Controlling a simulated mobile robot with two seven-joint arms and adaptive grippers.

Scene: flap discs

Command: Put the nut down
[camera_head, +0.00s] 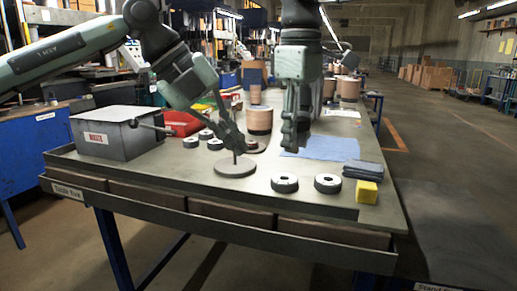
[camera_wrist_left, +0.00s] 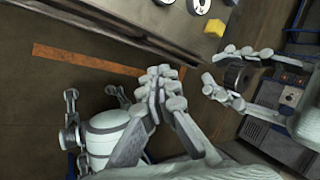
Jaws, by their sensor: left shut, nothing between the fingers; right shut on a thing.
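In the head view my left gripper (camera_head: 234,145) points down above a flat round stand (camera_head: 235,169) with a thin upright pin. It is shut and empty; its closed fingers also show in the left wrist view (camera_wrist_left: 162,90). My right gripper (camera_head: 293,140) hangs above the table to the right, fingers down. In the left wrist view my right gripper (camera_wrist_left: 222,72) has its fingers around a dark round piece, which looks to be the nut (camera_wrist_left: 237,75). In the head view the fingers hide this piece.
Two black discs (camera_head: 284,182) (camera_head: 328,183) lie near the table's (camera_head: 240,200) front edge, beside a yellow block (camera_head: 366,192). Behind are a blue cloth (camera_head: 331,148), dark folded pads (camera_head: 362,170) and a brown cylinder (camera_head: 259,121). A grey box (camera_head: 115,132) and several discs stand left.

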